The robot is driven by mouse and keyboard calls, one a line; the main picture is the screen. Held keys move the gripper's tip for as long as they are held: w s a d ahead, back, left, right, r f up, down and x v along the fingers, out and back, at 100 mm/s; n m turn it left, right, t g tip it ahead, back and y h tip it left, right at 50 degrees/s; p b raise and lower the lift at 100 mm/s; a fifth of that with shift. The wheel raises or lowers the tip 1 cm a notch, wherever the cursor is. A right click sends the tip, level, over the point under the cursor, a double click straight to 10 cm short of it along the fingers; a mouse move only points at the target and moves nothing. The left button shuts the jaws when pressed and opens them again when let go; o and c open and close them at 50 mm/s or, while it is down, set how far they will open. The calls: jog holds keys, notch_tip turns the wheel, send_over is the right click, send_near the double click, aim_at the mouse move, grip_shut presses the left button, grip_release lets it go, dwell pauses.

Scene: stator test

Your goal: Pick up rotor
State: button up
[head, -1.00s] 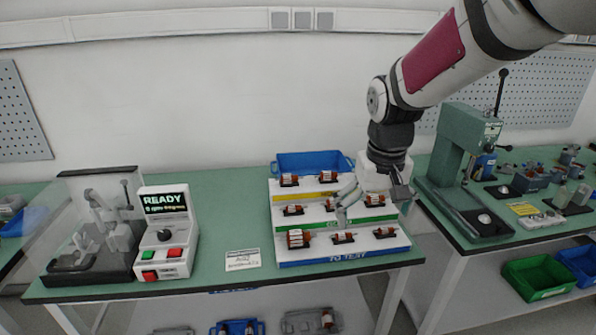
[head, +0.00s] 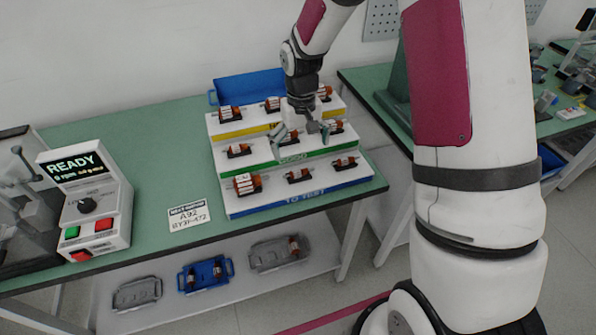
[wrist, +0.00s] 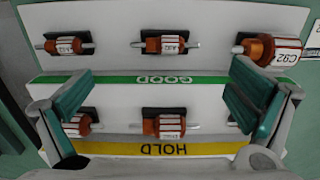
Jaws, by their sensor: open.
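Several orange-and-white rotors lie on dark cradles on a white stepped rack (head: 215,160). The front step, marked TO TEST, holds a large rotor (head: 247,184), a middle rotor (head: 298,175) and a right rotor (head: 345,163). In the wrist view, this row is at the top: the large rotor reads C92 (wrist: 270,50), with a middle rotor (wrist: 166,44) and a left rotor (wrist: 68,46). My gripper (head: 303,134) is open and empty over the GOOD step. In the wrist view, its fingers (wrist: 162,100) spread wide, with another rotor (wrist: 165,124) below; one partly hides the lower-left rotor.
A card reading A92 (head: 188,217) lies on the green table left of the rack. A tester showing READY (head: 85,200) stands further left. A blue bin (head: 250,85) is behind the rack. Trays (head: 205,274) sit on the shelf below.

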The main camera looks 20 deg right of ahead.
aim_at(299, 171)
notch_tip(299, 171, down, 2)
jog(key=shift+f, duration=0.1)
jog(key=f, duration=0.2)
jog(key=f+p, duration=0.1)
jog(key=f, duration=0.1)
jog(key=shift+s+a, duration=0.25)
jog(key=shift+a, duration=0.15)
jog(key=shift+f, duration=0.6)
jog(key=c, duration=1.9)
jog(key=shift+c, duration=0.3)
jog(key=shift+s+d, duration=0.1)
